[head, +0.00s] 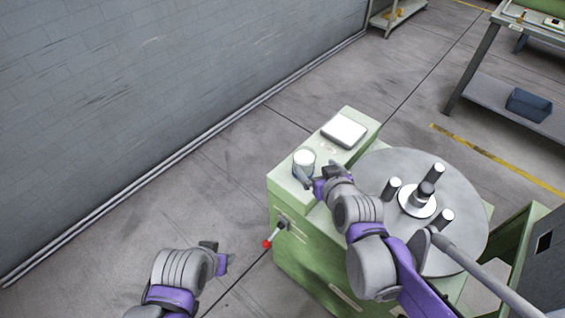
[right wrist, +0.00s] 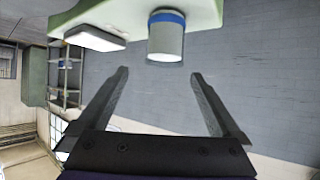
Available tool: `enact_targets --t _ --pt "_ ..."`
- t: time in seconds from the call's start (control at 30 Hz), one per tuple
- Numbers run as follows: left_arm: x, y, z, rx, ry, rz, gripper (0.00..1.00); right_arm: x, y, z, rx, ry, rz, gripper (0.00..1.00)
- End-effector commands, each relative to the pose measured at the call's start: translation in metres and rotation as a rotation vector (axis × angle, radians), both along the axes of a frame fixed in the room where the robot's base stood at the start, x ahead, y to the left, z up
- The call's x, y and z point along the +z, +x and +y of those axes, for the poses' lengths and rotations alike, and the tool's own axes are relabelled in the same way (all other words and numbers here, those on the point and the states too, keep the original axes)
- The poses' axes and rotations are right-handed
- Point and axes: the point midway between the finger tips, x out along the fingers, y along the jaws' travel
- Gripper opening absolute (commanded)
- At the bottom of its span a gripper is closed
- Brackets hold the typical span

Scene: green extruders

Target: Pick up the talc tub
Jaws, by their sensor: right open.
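The talc tub (head: 304,162) is a small white and grey cylinder standing on the green machine top, near its left corner. In the right wrist view the tub (right wrist: 166,45) shows a grey body with a blue band, ahead of the fingers and a little right of centre. My right gripper (head: 312,181) is beside the tub on its near side in the head view. In the right wrist view this gripper (right wrist: 158,80) is open, with nothing between its fingers. My left gripper (head: 222,256) is low at left over the floor, away from the machine; its jaw opening is not clear.
A white flat box (head: 344,130) lies on the green machine (head: 312,262) behind the tub. A round grey turntable (head: 459,204) with several upright cylinders stands to the right. A red-knobbed lever (head: 267,243) sticks out of the machine's left side. A bench (head: 500,100) stands at the back right.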

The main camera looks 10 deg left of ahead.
Motion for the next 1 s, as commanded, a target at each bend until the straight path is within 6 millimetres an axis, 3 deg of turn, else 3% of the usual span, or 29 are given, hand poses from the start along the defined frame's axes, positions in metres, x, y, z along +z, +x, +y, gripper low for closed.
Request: enact_targets --t 0.4,0.67,1.0 --pt "-0.008 -0.001 0.0 0.0 0.0 0.003 0.5 -0.02 0.046 0.023 0.012 0.007 -0.034 1.0" --pt "-0.01 -0.002 0.0 0.0 0.0 0.003 0.5 -0.03 0.06 0.027 0.012 0.007 -0.033 1.0" --pt "-0.012 -0.002 0.0 0.0 0.0 0.004 0.5 -0.053 0.094 0.036 0.01 0.007 -0.033 1.0"
